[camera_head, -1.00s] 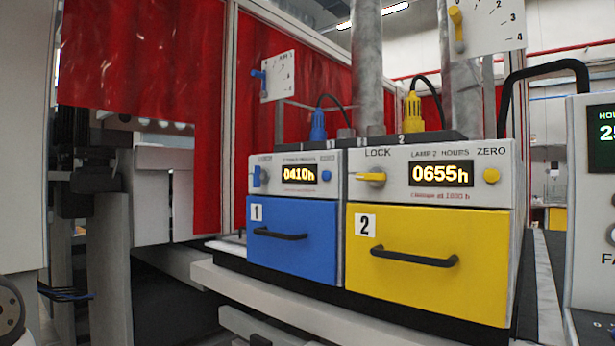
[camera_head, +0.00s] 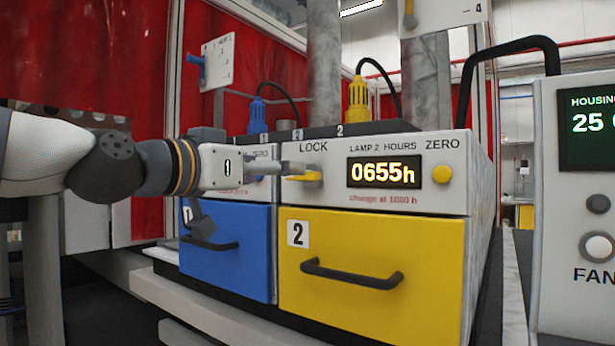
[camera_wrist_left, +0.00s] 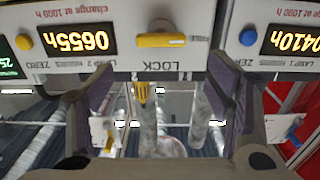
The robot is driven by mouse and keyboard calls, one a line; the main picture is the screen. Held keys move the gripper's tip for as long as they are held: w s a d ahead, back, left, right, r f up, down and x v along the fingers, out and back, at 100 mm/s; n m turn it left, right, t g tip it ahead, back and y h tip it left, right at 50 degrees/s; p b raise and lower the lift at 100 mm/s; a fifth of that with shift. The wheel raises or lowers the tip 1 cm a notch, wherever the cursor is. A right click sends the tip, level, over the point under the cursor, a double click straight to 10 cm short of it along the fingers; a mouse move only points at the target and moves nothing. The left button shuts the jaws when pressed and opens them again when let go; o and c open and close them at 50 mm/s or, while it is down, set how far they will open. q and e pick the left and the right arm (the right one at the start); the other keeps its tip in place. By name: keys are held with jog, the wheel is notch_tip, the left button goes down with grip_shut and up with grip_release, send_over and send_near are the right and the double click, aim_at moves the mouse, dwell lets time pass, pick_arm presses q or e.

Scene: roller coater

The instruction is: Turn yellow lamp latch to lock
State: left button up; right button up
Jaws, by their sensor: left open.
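The yellow lamp latch (camera_head: 306,175) is on the front of the lamp 2 unit, under the LOCK label and left of the 0655h display. It lies about level. In the left wrist view, which is upside down, the latch (camera_wrist_left: 160,40) is level and shows between and beyond the fingers. My left gripper (camera_head: 287,167) reaches in from the left, in front of the blue unit's panel, with its fingertips beside the latch. In the wrist view the left gripper (camera_wrist_left: 161,85) is open and empty, its fingers apart from the latch. My right gripper is not in view.
Below the latch is the yellow drawer (camera_head: 370,255) with a black handle (camera_head: 350,275). The blue drawer (camera_head: 230,250) is to its left. A yellow ZERO button (camera_head: 442,174) sits right of the display. A grey control box (camera_head: 560,200) stands at the right.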

aim_at(306, 176)
pick_arm(q)
jog(key=x, duration=0.5)
jog(key=f+x, duration=0.1)
jog(key=x, duration=0.2)
jog(key=shift+w+b, duration=0.1)
jog(key=shift+b, duration=0.2)
jog(key=shift+w+d+r, duration=0.15)
jog(key=shift+w+d, duration=0.15)
jog(key=shift+w, duration=0.05)
jog(key=c, duration=1.2)
